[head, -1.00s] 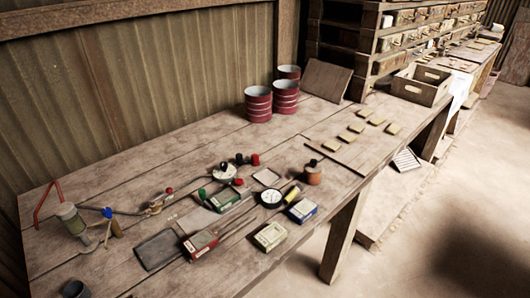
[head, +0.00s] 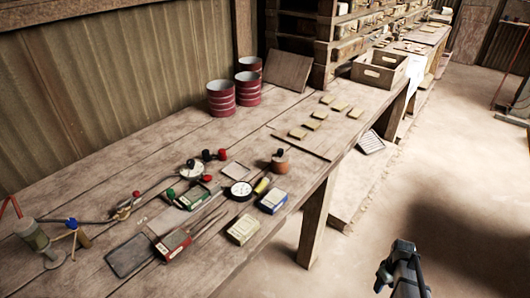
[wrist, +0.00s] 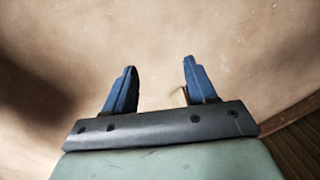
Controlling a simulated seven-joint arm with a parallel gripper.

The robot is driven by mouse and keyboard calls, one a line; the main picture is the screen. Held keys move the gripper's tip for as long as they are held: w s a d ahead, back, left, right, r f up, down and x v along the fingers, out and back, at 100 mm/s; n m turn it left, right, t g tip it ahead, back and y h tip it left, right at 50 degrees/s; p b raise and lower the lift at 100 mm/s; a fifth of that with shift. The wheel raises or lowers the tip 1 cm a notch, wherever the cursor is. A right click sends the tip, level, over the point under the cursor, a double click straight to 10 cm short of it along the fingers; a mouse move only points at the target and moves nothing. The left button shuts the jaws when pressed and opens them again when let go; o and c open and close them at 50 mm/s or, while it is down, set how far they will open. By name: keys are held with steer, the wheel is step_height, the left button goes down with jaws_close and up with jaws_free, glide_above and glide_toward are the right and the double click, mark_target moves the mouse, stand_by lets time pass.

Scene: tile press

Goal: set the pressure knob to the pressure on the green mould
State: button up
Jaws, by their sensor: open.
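A green-edged block (head: 194,197), which looks like the green mould, lies on the workbench in the head view. Any marking on it is too small to read. A pale round fitting (head: 191,169) with dark and red knobs (head: 222,154) stands behind it, and a small green knob (head: 170,193) is at its left. I cannot tell which knob sets the pressure. A round white-faced gauge (head: 241,188) lies to the right; its reading is unclear. My gripper (wrist: 160,78) is open and empty in the wrist view, over bare floor. The head view shows it at lower right, away from the bench.
Red cans (head: 221,98) stand at the back. A brown knob-topped pot (head: 278,163) is at right. Floor at right is clear.

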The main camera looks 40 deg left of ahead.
steer(key=w+a+r+n+t+y, duration=0.1)
steer(key=w+a+r+n, duration=0.2)
steer(key=w+a+r, duration=0.45)
steer(key=w+a+r+n+t, duration=0.25)
steer(key=w+a+r, duration=0.25)
steer(key=a+r, duration=0.5)
steer(key=w+a+r+n+t+y, duration=0.1)
steer(key=w+a+r+n, duration=0.5)
steer(key=r, duration=0.5)
steer(key=shift+g+y, duration=0.35)
steer(key=shift+y, duration=0.25)
steer(key=s+a+r, duration=0.1)
steer(key=a+r, duration=0.2)
steer(key=a, duration=0.2)
steer(key=s+a+r, duration=0.1)
steer(key=a+r, duration=0.3)
steer(key=a, duration=0.1)
steer(key=s+a+r, duration=0.2)
steer(key=a+r, duration=0.1)
steer(key=a, duration=0.2)
steer(key=shift+a+r, duration=0.15)
steer(key=shift+r, duration=0.1)
steer(key=s+a+r+n+g, duration=0.2)
steer(key=s+a+r, duration=0.2)
steer(key=s+a, duration=0.7)
steer(key=n+g, duration=0.2)
steer(key=g, duration=0.2)
glide_toward(190, 161)
steer(key=x, duration=0.8)
steer(key=shift+f, duration=0.25)
